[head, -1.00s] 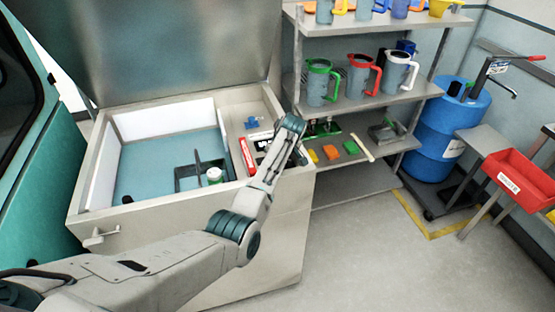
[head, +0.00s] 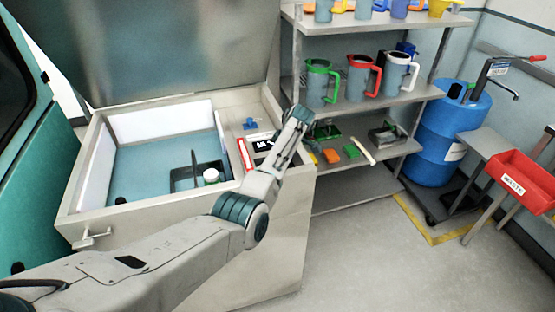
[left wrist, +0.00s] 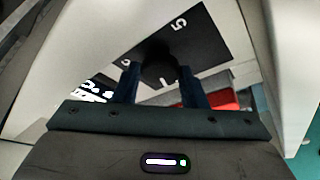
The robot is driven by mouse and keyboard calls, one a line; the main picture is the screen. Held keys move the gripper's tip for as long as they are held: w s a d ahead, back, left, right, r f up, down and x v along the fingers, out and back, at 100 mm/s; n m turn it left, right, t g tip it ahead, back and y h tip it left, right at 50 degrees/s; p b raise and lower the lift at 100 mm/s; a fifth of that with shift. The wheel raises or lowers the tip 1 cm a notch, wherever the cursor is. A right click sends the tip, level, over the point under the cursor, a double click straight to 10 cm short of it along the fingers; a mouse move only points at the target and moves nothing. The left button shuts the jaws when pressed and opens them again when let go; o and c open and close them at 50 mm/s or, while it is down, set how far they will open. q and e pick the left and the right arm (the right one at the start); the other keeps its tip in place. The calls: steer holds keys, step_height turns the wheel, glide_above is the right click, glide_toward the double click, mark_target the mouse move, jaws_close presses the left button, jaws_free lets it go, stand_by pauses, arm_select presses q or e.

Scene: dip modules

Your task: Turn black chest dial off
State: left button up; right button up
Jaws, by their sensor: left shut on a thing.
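The chest (head: 78,212) stands at the left with its lid up and a light blue basin inside. My left arm reaches across its front to the control panel on the right rim. In the left wrist view, the black dial (left wrist: 159,62) sits on a black plate (left wrist: 203,45) with white numerals, 5 among them. My left gripper (left wrist: 160,80) has one finger on each side of the dial and is shut on it. In the head view my wrist hides the dial and the fingertips. My right gripper is not in view.
A lit display (head: 263,145), a red strip (head: 244,154) and a blue knob (head: 250,125) are on the chest's right rim. A shelf (head: 425,92) with pitchers stands close on the right. A blue drum (head: 437,145) and a red bin (head: 520,180) are farther right.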

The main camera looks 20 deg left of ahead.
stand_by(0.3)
arm_select(q)
steer(key=o, duration=1)
steer(key=shift+r, duration=0.1)
steer(key=shift+b+v, duration=1.3)
steer(key=shift+v, duration=4.05)
